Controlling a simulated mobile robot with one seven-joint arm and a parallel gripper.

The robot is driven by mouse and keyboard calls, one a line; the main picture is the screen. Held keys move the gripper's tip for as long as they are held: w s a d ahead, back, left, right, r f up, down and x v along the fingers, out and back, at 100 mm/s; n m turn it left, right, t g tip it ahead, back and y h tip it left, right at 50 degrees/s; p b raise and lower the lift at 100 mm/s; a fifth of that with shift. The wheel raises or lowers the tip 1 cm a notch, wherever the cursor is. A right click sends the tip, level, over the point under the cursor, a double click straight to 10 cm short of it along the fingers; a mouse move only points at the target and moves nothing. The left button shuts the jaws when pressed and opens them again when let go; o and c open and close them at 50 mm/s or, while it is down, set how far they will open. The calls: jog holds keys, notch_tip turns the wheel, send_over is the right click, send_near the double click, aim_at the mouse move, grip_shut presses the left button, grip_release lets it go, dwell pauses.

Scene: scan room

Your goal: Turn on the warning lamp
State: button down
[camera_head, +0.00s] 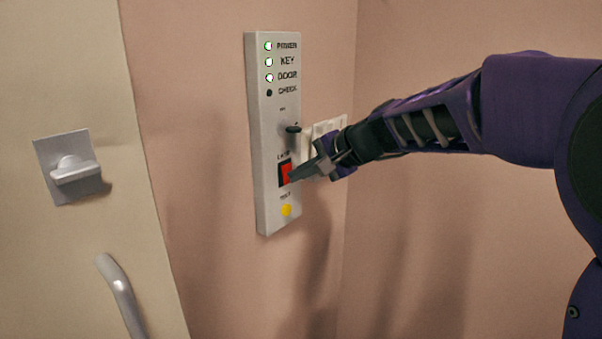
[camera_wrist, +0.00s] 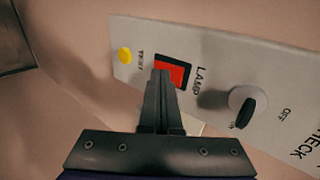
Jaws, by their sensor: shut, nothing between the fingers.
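A white control panel (camera_head: 264,208) is fixed to the pink wall. Its red rocker switch (camera_head: 286,173) in a black frame is labelled LAMP; it also shows in the wrist view (camera_wrist: 180,74). My gripper (camera_head: 292,178) is shut and empty, its fingertips at the red switch. In the wrist view the closed fingertips (camera_wrist: 161,75) overlap the switch's left part and hide some of it. I cannot tell whether they touch it or whether the switch is pressed. No separate warning lamp is in view.
Above the switch is a black-handled knob (camera_head: 293,129), marked ON and OFF in the wrist view. A yellow button (camera_head: 286,210) is below. POWER, KEY and DOOR lights are lit; the CHECK light (camera_head: 269,93) is dark. A door with a latch (camera_head: 74,170) and handle (camera_head: 120,288) stands left.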

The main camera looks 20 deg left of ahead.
jog(key=shift+s+a+f, duration=0.15)
jog(key=shift+a+f, duration=0.05)
jog(key=shift+f, duration=0.25)
dwell(0.3)
jog(key=shift+a+r+p, duration=0.15)
jog(key=shift+r+p, duration=0.15)
jog(key=shift+r, duration=0.85)
